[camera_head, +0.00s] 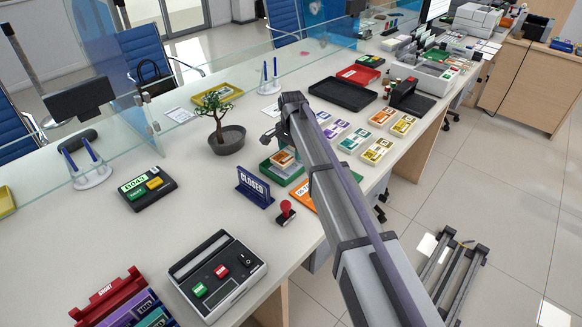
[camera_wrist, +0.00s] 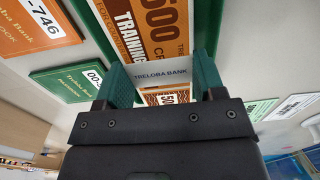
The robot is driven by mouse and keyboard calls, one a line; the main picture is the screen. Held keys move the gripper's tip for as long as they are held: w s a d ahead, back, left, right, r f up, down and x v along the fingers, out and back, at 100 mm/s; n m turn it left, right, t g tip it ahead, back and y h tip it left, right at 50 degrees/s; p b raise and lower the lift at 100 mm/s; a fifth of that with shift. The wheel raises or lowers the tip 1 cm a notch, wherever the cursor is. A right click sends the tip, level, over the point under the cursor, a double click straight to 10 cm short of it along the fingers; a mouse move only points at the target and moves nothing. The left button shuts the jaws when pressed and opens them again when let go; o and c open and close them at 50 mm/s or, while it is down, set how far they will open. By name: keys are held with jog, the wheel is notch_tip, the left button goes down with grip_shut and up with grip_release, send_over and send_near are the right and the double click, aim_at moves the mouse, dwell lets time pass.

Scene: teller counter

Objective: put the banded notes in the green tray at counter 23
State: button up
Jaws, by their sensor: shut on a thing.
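The banded notes are an orange bundle marked 500 TRAINING with a white TRELOBA BANK band, in the wrist view (camera_wrist: 150,25). My gripper (camera_wrist: 163,76) is shut on the bundle, one green-tipped finger on each side of the band. The green tray shows beyond the bundle as green walls (camera_wrist: 208,28). In the head view the orange bundle (camera_head: 283,157) appears within the outline of the green tray (camera_head: 277,176), beside my arm. I cannot tell whether the bundle touches the tray floor. My fingertips are hard to make out in the head view. No counter number is readable.
A blue CLOSED sign (camera_head: 255,187) and a red stamp (camera_head: 286,212) stand in front of the tray. A potted bonsai (camera_head: 227,142) is to its left. Several other banded bundles (camera_head: 357,139) lie right of my arm. A glass screen (camera_head: 200,85) runs behind.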

aim_at(291, 152)
notch_tip(291, 152, down, 4)
jog(key=b, duration=0.4)
jog(key=shift+s+r+p, duration=0.1)
jog(key=shift+r+p, duration=0.2)
jog(key=shift+r, duration=0.05)
jog(key=shift+c, duration=0.4)
jog(key=shift+f, duration=0.1)
jog(key=o, duration=1.1)
notch_tip(291, 152, up, 13)
jog(key=p, duration=1.2)
jog(key=shift+f, duration=0.4)
